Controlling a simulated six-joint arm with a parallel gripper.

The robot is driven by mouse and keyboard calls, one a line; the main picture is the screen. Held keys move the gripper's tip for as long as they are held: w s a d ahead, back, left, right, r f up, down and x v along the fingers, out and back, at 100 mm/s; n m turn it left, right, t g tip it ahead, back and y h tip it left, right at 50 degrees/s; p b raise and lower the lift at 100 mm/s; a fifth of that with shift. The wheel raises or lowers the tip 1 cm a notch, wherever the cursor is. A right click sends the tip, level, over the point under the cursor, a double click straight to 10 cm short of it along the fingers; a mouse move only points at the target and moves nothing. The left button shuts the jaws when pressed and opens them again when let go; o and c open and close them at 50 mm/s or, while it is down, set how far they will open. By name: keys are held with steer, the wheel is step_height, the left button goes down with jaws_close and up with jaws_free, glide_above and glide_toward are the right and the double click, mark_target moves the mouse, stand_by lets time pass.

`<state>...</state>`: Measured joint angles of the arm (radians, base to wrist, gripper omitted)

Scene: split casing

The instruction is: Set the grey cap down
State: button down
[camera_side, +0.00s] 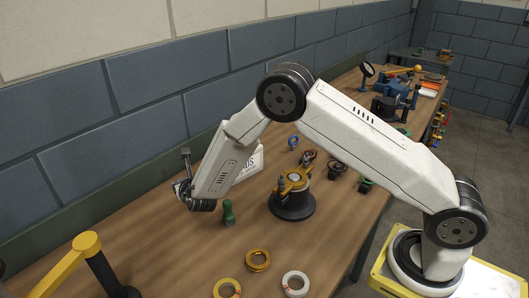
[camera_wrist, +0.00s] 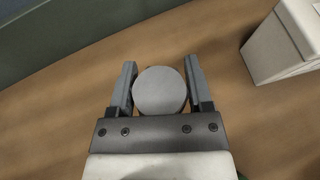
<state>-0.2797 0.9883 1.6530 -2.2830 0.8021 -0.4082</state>
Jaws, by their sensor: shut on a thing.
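The grey cap (camera_wrist: 160,92) shows as a round, flat grey disc in the wrist view. My gripper (camera_wrist: 160,68) is shut on it, one finger on each side. Bare wooden bench top shows around and beyond the cap. I cannot tell how far the cap is above the bench. In the side view my gripper (camera_side: 182,190) is at the far left end of my arm, near the wall side of the bench. The cap cannot be made out clearly there.
A white box (camera_wrist: 283,45) stands to the right in the wrist view. In the side view, a green knobbed piece (camera_side: 228,212) stands right of my gripper, with a dark fixture (camera_side: 292,205) farther right. Rings and a yellow-capped post (camera_side: 88,242) stand toward the front.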

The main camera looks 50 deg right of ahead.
steer(key=shift+w+f, duration=0.55)
steer(key=shift+w+f, duration=0.25)
steer(key=shift+f, duration=0.05)
steer(key=shift+a+f, duration=0.1)
steer(key=shift+f, duration=1.4)
steer(key=shift+f, duration=0.1)
jaws_free()
steer(key=shift+f, duration=0.1)
steer(key=shift+r, duration=0.2)
steer(key=shift+v, duration=6)
